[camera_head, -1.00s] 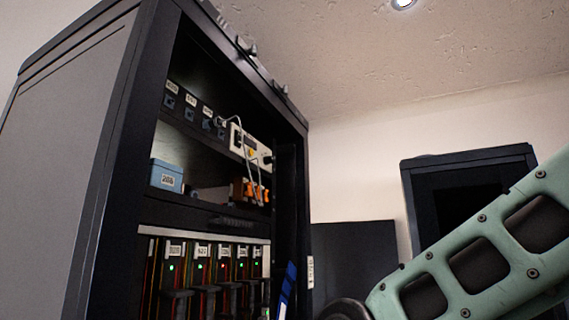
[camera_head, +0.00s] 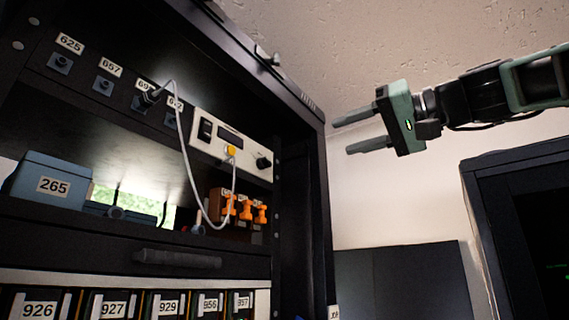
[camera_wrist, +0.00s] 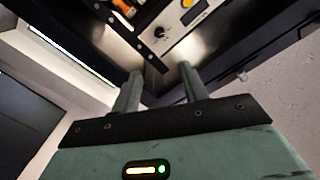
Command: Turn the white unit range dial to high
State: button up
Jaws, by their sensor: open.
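The white unit (camera_head: 230,145) is mounted in the upper part of the black rack. Its black round dial (camera_head: 264,163) is at the right end of its face, with a yellow connector, a small display and a black switch to the left. The dial's setting is too small to read. In the wrist view the dial (camera_wrist: 161,33) shows just beyond the fingertips, on the white unit's face (camera_wrist: 190,22). My gripper (camera_head: 345,133) is open and empty, to the right of the rack and apart from it. In the wrist view the two fingers (camera_wrist: 160,70) point toward the rack.
Orange plugs (camera_head: 245,209) sit below the unit. A blue box (camera_head: 50,185) labelled 265 stands on the shelf. The rack's right frame post (camera_head: 318,220) is between my gripper and the unit.

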aim_at(265, 161)
jog(key=p+x, duration=0.6)
jog(key=x, duration=0.9)
jog(key=shift+w+a, duration=0.15)
jog(key=shift+a, duration=0.1)
jog(key=shift+p+x, duration=0.3)
jog(key=shift+x, duration=0.45)
grip_shut()
